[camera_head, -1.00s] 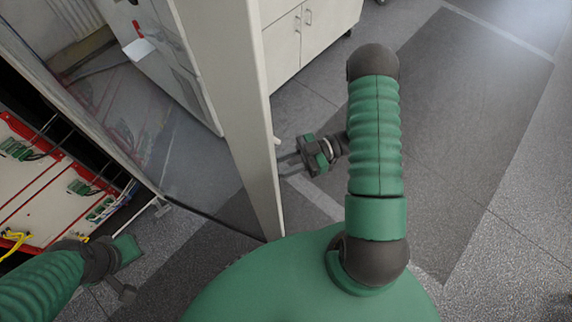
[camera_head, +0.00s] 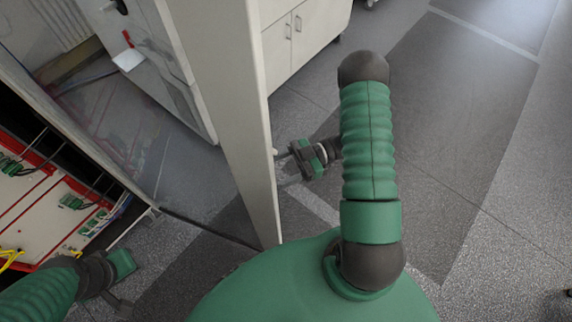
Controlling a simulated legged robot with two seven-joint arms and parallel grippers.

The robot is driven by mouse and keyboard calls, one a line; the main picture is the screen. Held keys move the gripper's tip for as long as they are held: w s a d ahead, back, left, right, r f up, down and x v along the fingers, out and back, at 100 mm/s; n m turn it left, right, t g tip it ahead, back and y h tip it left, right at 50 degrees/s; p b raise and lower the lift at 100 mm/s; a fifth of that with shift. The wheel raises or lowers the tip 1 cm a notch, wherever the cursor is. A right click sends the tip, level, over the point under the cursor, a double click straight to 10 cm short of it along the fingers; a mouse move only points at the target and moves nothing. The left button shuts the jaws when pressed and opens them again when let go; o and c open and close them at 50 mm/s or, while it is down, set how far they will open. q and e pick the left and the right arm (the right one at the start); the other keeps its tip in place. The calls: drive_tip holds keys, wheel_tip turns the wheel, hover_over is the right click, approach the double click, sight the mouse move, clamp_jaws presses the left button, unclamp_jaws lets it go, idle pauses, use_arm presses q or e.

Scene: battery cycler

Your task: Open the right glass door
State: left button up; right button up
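The right glass door is seen nearly edge-on; its pale frame (camera_head: 232,120) runs from the top centre down to the floor area, and its see-through pane (camera_head: 120,125) lies to the left of the frame. A small pale knob or handle (camera_head: 274,152) sticks out on the frame's right side. My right gripper (camera_head: 284,168) is beside the frame's right edge, its fingers apart, one on each side of the level of the knob; I cannot tell whether they touch the door. My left gripper (camera_head: 128,285) is low at the left, near the cabinet; its fingers are unclear.
The open cabinet interior (camera_head: 50,205) with red-edged trays, green connectors and yellow cables is at the left. A white cabinet (camera_head: 300,40) stands at the back. The grey floor (camera_head: 480,170) to the right is clear.

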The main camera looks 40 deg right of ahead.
drive_tip(key=shift+w, duration=0.15)
